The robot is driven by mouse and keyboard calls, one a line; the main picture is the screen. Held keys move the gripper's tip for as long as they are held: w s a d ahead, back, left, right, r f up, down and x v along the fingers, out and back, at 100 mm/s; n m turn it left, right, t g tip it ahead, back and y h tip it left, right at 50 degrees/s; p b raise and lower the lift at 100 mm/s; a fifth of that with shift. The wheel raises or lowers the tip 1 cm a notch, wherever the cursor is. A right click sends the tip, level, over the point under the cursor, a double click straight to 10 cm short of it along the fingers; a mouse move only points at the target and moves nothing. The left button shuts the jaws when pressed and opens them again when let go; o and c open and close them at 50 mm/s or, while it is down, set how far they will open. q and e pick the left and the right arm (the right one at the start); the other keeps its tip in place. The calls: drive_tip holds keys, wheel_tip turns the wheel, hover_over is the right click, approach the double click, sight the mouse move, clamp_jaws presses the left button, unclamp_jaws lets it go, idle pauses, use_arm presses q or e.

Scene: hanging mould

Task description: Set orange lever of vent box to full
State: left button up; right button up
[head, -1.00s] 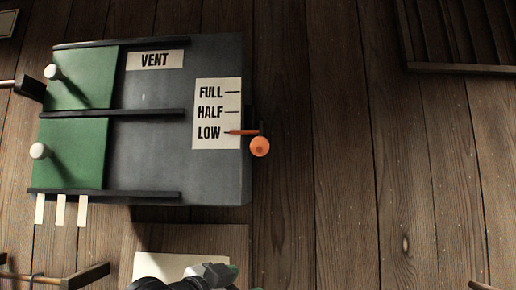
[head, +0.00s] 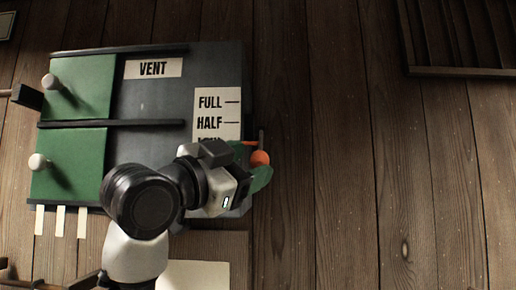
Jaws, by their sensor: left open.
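The vent box (head: 156,98) is a dark grey box with a VENT label and a scale plate (head: 219,104) marked FULL, HALF and LOW. Its orange lever (head: 260,158) sticks out at the right side, its round knob level with the LOW mark, which my arm partly covers. My left gripper (head: 262,168) is at the knob, with green fingers beside it. The fingers are open; I cannot tell whether they touch the knob. My right gripper is not in view.
Two green sliding panels (head: 75,160) with white knobs (head: 38,162) are on the box's left part. White strips (head: 60,222) hang below them. A slatted wooden frame (head: 462,71) is at the upper right. The planks right of the lever are clear.

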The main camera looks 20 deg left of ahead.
use_arm(q)
drive_tip(key=shift+p+x, duration=0.3)
drive_tip(key=shift+x, duration=0.8)
drive_tip(key=shift+w+d+r, duration=0.1)
drive_tip(key=shift+w, duration=0.2)
drive_tip(key=shift+c, duration=0.5)
clamp_jaws()
drive_tip(key=shift+s, duration=0.1)
drive_tip(key=shift+r, duration=0.1)
